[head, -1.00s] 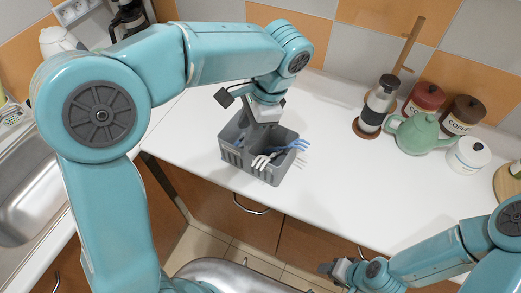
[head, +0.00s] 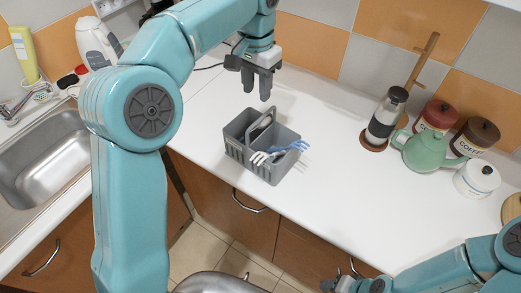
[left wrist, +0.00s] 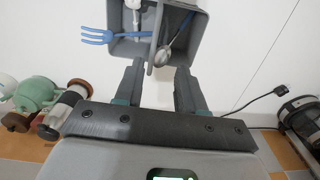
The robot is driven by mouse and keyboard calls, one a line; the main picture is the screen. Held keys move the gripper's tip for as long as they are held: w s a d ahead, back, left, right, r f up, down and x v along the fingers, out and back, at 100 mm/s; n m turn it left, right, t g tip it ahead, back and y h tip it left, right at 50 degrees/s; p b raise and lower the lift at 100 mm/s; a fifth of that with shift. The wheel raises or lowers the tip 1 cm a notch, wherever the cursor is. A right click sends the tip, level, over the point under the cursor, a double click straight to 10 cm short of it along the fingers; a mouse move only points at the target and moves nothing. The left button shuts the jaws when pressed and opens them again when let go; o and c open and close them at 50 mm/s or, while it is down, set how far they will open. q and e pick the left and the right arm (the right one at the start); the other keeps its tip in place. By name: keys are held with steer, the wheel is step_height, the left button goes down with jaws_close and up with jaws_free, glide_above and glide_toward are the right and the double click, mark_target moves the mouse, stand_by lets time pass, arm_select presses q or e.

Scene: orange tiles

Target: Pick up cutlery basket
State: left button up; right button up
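The grey cutlery basket (head: 284,167) stands upright on the white worktop, with a raised handle (head: 262,122) across its middle. A blue fork (head: 290,147) and a white fork (head: 260,157) stick out of it. My left gripper (head: 257,95) is open and empty, pointing down above the worktop, beyond the basket and apart from it. In the left wrist view the basket (left wrist: 200,45) lies past my two spread fingers (left wrist: 160,75), with the blue fork and a silver spoon in it. My right gripper (head: 335,286) is at the bottom edge, its fingers unclear.
A glass-bodied jar (head: 384,120), green teapot (head: 428,150), red canister (head: 436,117), brown canister (head: 475,137) and white pot (head: 477,178) stand at the right. The worktop right of the basket is clear.

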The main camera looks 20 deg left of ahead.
arm_select(q)
glide_above(262, 134)
steer(key=f, duration=0.4)
steer(key=shift+s+a+f, duration=0.15)
steer(key=shift+a+f, duration=0.1)
step_height(262, 134, down, 9)
steer(key=shift+d+f+p, duration=0.1)
steer(key=shift+p, duration=0.5)
steer(key=shift+f, duration=0.5)
steer(key=shift+d, duration=0.15)
steer(key=shift+c, duration=0.3)
jaws_close()
steer(key=shift+r, duration=0.1)
